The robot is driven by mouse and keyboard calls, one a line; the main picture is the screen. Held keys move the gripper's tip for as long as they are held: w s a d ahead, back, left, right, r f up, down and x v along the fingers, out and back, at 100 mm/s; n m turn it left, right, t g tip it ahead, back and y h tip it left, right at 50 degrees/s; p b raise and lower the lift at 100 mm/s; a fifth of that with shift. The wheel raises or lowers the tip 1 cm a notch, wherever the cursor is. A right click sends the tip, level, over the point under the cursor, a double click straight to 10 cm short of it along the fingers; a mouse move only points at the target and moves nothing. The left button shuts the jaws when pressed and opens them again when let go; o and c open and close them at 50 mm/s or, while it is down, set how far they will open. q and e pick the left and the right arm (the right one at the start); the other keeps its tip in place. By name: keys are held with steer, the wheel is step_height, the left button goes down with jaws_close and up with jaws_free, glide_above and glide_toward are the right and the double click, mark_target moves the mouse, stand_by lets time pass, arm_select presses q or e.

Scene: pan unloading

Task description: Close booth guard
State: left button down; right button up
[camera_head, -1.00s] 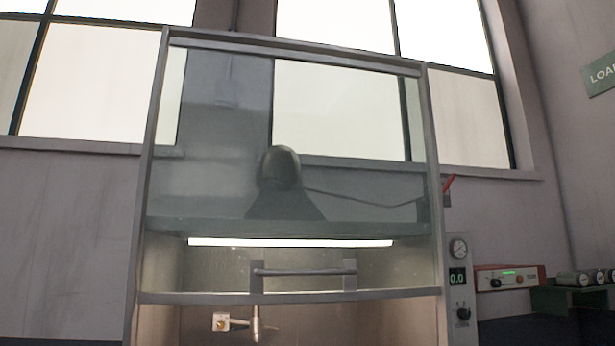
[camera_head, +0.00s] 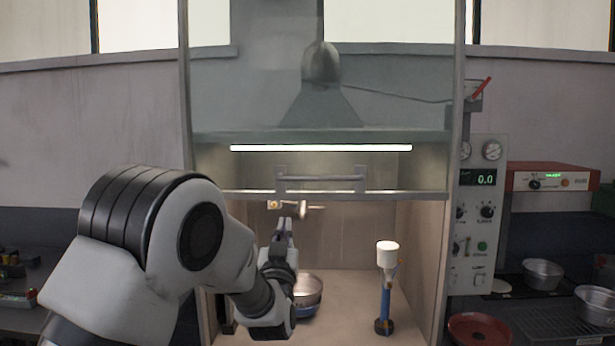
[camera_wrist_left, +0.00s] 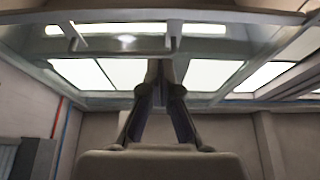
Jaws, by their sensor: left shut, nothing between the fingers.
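The booth guard (camera_head: 390,105) is a clear framed pane, raised, with its lower edge above the open front of the booth. Its horizontal handle (camera_head: 320,178) sits just above that edge. My left gripper (camera_head: 284,228) is shut and empty, pointing up in front of the opening, below the handle and apart from it in the picture. In the left wrist view the shut fingers (camera_wrist_left: 160,80) point up toward a bright framed pane and bar overhead. Depth between fingertips and handle is hard to tell. My right gripper is in neither view.
Inside the booth stand a metal pan (camera_head: 308,288), partly behind my left gripper, and a blue stand with a white cup (camera_head: 387,250). A control panel (camera_head: 480,210) is on the right. A red dish (camera_head: 478,330) and metal bowls (camera_head: 542,273) lie on the right counter.

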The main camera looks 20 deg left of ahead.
arm_select(q)
step_height(320, 180, up, 10)
steer(key=s+t+p, duration=0.1)
steer(key=s, duration=0.1)
steer(key=p+x, duration=0.7)
steer(key=x, duration=0.3)
steer(key=p, duration=0.1)
glide_toward(284, 155)
steer(key=shift+w+d+r, duration=0.1)
steer(key=shift+w+r, duration=0.15)
steer(key=shift+w, duration=0.25)
steer(key=shift+w+d+r, duration=0.1)
steer(key=shift+w+r, duration=0.15)
steer(key=shift+w, duration=0.25)
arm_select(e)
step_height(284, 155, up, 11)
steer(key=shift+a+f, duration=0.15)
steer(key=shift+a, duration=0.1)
arm_select(q)
steer(key=shift+a, duration=0.1)
step_height(284, 155, down, 48)
steer(key=b, duration=3.8)
steer(key=shift+b, duration=0.4)
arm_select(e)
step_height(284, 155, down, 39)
